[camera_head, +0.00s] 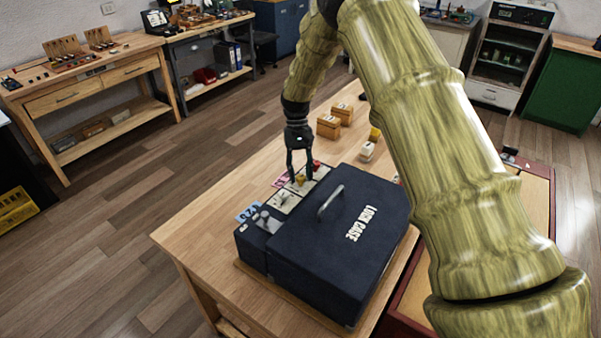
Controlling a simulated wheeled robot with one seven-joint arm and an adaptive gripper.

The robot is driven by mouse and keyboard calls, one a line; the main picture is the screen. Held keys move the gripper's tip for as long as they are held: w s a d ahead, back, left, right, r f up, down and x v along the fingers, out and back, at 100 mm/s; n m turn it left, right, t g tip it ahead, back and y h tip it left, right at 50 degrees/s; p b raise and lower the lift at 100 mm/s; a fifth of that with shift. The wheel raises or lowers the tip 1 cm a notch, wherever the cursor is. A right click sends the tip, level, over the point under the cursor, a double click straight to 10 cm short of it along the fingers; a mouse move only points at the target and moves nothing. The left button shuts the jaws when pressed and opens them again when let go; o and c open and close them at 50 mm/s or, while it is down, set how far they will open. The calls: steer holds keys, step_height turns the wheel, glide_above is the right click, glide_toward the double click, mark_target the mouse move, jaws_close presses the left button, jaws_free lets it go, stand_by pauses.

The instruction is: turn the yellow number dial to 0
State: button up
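The dark blue lock case (345,235) lies on the wooden table, with a grey handle and white "LOCK CASE" lettering on its top. Along its far left side runs a strip of light panels with small controls. The yellow number dial (301,180) is a small yellow spot on this strip, near its far end. My gripper (301,177) points down over it, with its two dark fingers apart and the dial showing between their tips. I cannot tell whether a finger touches the dial. The dial's numbers and its setting are too small to read.
A red knob (316,164) sits close behind the gripper. Grey controls (267,220) and a blue label (249,212) are at the strip's near end. Wooden blocks (328,126) and a white-topped block (367,151) stand beyond the case. The table's left part is clear.

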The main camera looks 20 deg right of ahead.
steer(key=shift+o, duration=0.4)
steer(key=v, duration=1.2)
